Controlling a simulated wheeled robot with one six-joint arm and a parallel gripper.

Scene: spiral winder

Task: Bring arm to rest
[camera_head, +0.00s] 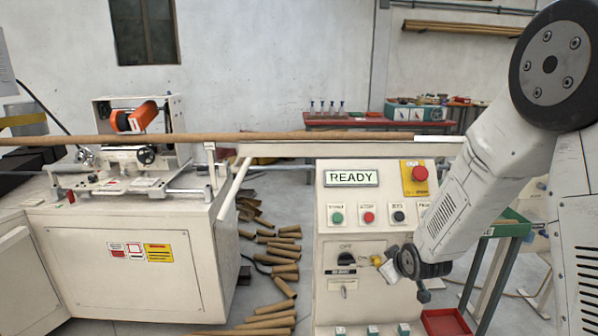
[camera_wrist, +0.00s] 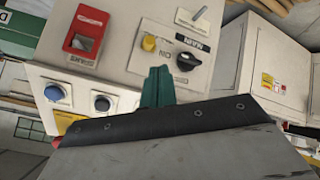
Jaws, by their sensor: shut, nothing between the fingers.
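My arm comes down from the upper right in the head view and ends at its dark wrist (camera_head: 410,262) in front of the control panel (camera_head: 352,228). The fingers are hard to make out there. In the wrist view my gripper (camera_wrist: 157,86) shows as dark green fingers, closed together and empty. They point toward the panel, near a black rotary switch (camera_wrist: 188,61) and a yellow button (camera_wrist: 149,43). I cannot tell whether they touch it. The panel display (camera_head: 351,178) reads READY. A rotary switch (camera_head: 346,258) marked OFF sits lower on the panel.
A red emergency stop (camera_head: 418,174) and several buttons are close to my forearm. The winder (camera_head: 130,250) stands left, with a long cardboard tube (camera_head: 250,137) across it. Cut tubes (camera_head: 284,268) lie on the floor between. A green tray (camera_head: 512,224) stands right.

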